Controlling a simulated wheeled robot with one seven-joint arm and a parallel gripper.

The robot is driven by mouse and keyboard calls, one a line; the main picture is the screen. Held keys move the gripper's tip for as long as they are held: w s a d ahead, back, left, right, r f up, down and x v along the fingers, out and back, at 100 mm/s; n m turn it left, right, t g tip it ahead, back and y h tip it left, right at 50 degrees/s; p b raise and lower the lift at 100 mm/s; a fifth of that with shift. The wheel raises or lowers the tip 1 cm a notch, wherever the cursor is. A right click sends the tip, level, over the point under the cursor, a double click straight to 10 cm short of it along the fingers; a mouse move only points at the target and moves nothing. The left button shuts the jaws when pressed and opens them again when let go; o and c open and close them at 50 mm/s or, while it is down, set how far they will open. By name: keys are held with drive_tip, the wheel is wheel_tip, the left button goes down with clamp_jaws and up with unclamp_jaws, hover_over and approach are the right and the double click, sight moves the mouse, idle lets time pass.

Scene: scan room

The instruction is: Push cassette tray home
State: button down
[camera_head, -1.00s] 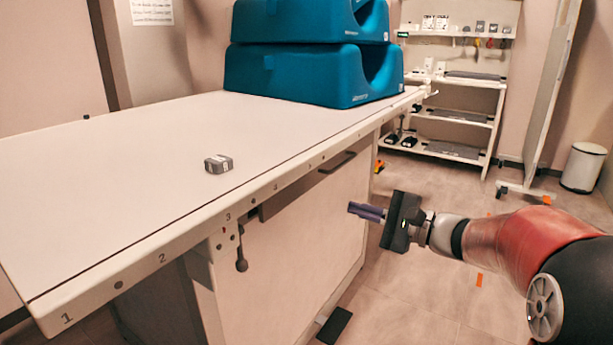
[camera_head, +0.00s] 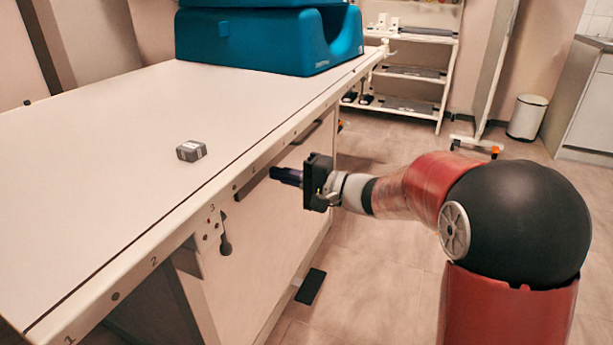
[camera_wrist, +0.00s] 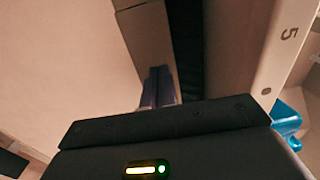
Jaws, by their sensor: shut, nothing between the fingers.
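My gripper (camera_head: 275,173) has dark purple fingers, shut and empty, pointing at the upper front of the table's side, just below the tabletop edge. In the wrist view its fingers (camera_wrist: 158,78) lie at the edge of a dark slot, beside a brownish block (camera_wrist: 146,45) that may be the front of the cassette tray. I cannot tell whether the fingers touch it. A dark handle (camera_head: 313,131) shows farther along; the tray's full outline is unclear.
A small grey box (camera_head: 191,151) lies on the white tabletop (camera_head: 110,130). Blue foam blocks (camera_head: 262,42) stand at its far end. A dark knob (camera_head: 225,245) hangs below the edge. A black pedal (camera_head: 310,287) is on the floor.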

drive_tip(key=x, duration=0.3)
drive_tip(key=shift+a, duration=0.15)
drive_tip(key=b+x, duration=0.2)
drive_tip(key=x, duration=0.2)
drive_tip(key=shift+w+a+f, duration=0.1)
drive_tip(key=shift+a, duration=0.15)
drive_tip(key=shift+r, duration=0.3)
